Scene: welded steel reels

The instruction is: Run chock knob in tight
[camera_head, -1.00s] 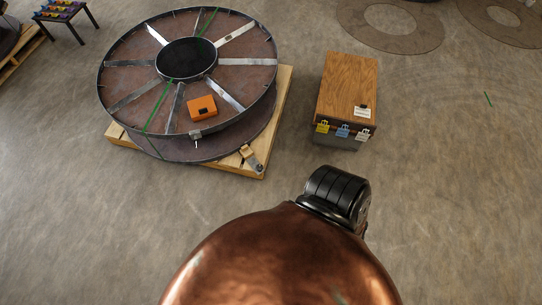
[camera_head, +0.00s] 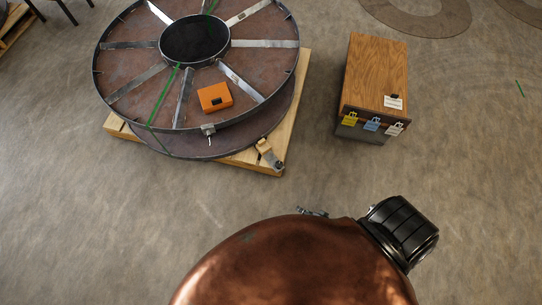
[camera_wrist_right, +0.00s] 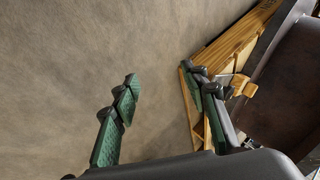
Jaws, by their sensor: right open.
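The wooden chock (camera_head: 265,149) sits at the front right corner of the pallet (camera_head: 292,112), against the lower rim of the steel reel (camera_head: 130,85). Its dark knob (camera_head: 279,166) is at the chock's outer end. In the right wrist view a small wooden block (camera_wrist_right: 241,86), seemingly the chock, shows just right of the right finger; its knob is not clear there. My right gripper (camera_wrist_right: 163,78) is open, with nothing between its green-padded fingers. The right finger overlaps the pallet edge in that picture; contact cannot be told. My left gripper is not in view.
An orange box (camera_head: 214,97) lies on the reel. A wooden-topped case (camera_head: 376,75) with yellow, blue and white tags stands right of the pallet. Bare floor lies between them and in front. Flat rings (camera_head: 420,15) lie at the back.

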